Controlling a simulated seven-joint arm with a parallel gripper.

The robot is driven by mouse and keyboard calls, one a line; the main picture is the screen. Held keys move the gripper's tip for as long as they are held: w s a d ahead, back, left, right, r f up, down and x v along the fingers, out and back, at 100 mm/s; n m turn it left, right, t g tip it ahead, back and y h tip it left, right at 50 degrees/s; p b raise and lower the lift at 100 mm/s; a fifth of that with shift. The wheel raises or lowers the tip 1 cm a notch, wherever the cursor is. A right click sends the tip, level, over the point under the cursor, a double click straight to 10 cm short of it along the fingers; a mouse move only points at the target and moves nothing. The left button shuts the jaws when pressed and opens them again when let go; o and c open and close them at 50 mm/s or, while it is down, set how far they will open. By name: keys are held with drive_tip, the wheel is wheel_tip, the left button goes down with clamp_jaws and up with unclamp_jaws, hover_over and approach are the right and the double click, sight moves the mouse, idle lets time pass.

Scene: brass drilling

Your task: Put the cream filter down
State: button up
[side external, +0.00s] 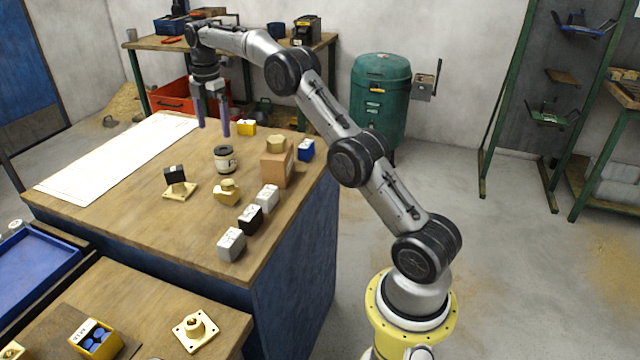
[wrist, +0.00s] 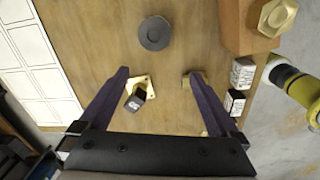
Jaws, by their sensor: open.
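My gripper (side external: 212,128) is open and empty, fingers pointing down, above the bench behind the filter in the side view. In the wrist view my gripper (wrist: 155,74) has its two fingers wide apart, and the filter lies beyond their tips, not between them. Nothing touches the filter.
A brass plate with a black block (side external: 175,178), a brass fitting (side external: 227,192) and a brown box topped by a brass hex piece (side external: 277,166) stand near the filter. Several small blocks line the right edge. A white sheet (side external: 120,158) covers the left side; bare wood lies between.

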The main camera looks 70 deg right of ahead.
drive_tip(key=s+a+r+m+t, duration=0.3)
drive_tip(key=s+a+r+m, duration=0.5)
drive_tip(key=s+a+r, duration=0.65)
drive_tip(key=s+a+f+m, duration=0.2)
drive_tip(key=s+f, duration=0.1)
drive_tip(key=s, duration=0.5)
drive_tip(key=s+a+f+m+t, duration=0.1)
drive_tip(key=s+a+f+m, duration=0.2)
drive_tip(key=s, duration=0.5)
drive_tip(key=s+a+f+m+t, duration=0.1)
drive_tip(key=s+a+f+m, duration=0.1)
drive_tip(key=s, duration=0.7)
drive_tip(key=shift+a+f+m, duration=0.3)
drive_tip(key=shift+f+m, duration=0.2)
drive_tip(key=shift+f, duration=0.85)
